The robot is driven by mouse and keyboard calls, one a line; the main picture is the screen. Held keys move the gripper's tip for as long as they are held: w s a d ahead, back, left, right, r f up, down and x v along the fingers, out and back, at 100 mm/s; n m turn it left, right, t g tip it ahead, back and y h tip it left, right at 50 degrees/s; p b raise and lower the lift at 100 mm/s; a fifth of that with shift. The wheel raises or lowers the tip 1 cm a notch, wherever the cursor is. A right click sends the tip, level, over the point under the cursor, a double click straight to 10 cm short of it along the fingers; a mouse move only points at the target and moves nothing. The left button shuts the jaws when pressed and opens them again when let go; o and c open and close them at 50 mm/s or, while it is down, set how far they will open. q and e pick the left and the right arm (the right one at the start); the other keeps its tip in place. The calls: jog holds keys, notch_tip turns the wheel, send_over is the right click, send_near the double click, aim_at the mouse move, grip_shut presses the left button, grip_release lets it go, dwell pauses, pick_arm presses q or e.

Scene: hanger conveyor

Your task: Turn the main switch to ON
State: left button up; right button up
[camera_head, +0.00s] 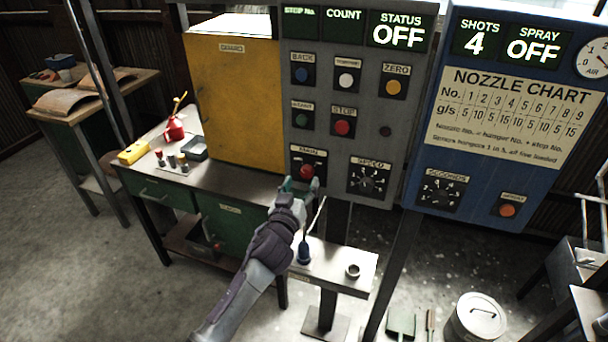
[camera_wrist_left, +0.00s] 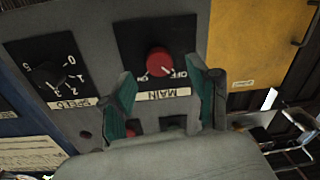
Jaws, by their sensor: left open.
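The main switch is a red round knob (camera_head: 306,171) on a black plate labelled MAIN, low on the grey control panel (camera_head: 330,215). In the left wrist view the knob (camera_wrist_left: 159,61) appears upside down, with OFF and ON marks beside it. I cannot clearly tell which mark the knob points to. The STATUS display (camera_head: 399,36) reads OFF. My left gripper (camera_head: 299,186) is open just in front of the switch, its green-padded fingers (camera_wrist_left: 163,76) on either side of the knob in the left wrist view, apart from it. My right gripper is not in view.
The SPEED dial (camera_head: 367,179) sits right of the switch, the red STOP button (camera_head: 342,127) above. A yellow guard (camera_head: 240,95) stands left of the panel. Below is a small shelf (camera_head: 335,268) with a blue bottle (camera_head: 304,252). The blue nozzle cabinet (camera_head: 415,165) is at right.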

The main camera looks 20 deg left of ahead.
aim_at(306, 175)
pick_arm(q)
jog(key=shift+w+d, duration=0.1)
jog(key=shift+w, duration=1.45)
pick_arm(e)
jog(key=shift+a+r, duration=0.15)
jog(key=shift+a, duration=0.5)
pick_arm(q)
jog(key=shift+c, duration=0.2)
jog(key=c, duration=1.1)
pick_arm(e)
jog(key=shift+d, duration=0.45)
